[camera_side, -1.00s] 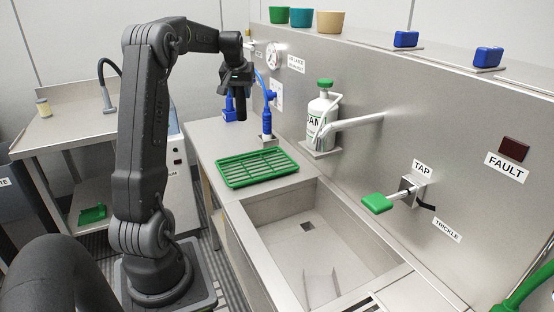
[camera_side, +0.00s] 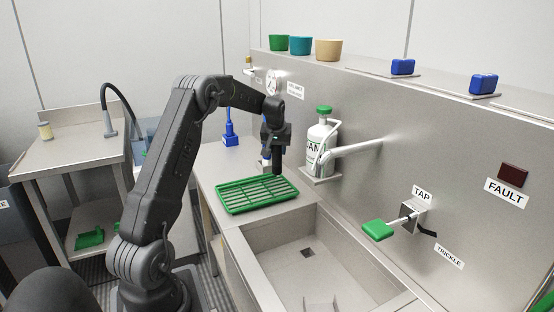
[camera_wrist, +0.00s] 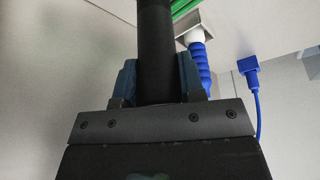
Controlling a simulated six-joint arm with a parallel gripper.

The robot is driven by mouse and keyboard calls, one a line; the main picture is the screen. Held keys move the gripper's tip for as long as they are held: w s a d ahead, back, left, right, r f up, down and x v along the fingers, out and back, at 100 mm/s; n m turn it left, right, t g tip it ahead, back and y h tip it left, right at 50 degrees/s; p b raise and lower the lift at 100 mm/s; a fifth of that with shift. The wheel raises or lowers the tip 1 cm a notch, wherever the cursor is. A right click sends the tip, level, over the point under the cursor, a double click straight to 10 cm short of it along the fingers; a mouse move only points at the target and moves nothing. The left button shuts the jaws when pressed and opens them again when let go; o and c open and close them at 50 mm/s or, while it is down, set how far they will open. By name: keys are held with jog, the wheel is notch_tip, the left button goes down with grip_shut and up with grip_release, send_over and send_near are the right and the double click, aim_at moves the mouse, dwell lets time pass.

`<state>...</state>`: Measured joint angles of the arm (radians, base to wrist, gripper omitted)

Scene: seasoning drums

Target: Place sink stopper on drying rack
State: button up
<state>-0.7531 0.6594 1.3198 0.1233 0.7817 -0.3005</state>
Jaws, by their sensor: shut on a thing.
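My gripper (camera_side: 275,146) is shut on a dark upright cylinder, which I take to be the sink stopper (camera_side: 277,163). In the wrist view the stopper (camera_wrist: 155,45) is a black rod between the two jaws (camera_wrist: 155,75); its far end runs out of the picture. The drying rack (camera_side: 257,193) is a green slatted tray on the steel counter, left of the sink basin. In the side view the stopper's lower end shows at the rack's back right edge; I cannot tell whether they touch. A green strip of the rack (camera_wrist: 189,8) shows at the top of the wrist view.
A white bottle with a green cap (camera_side: 321,145) stands to the right by the wall. The sink basin (camera_side: 330,245) is open in front. A second blue tool (camera_side: 230,128) stands further left.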

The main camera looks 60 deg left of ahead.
aim_at(277, 159)
jog(key=shift+f, duration=1.9)
jog(key=shift+f, duration=0.15)
jog(key=o, duration=1)
jog(key=v, duration=1.2)
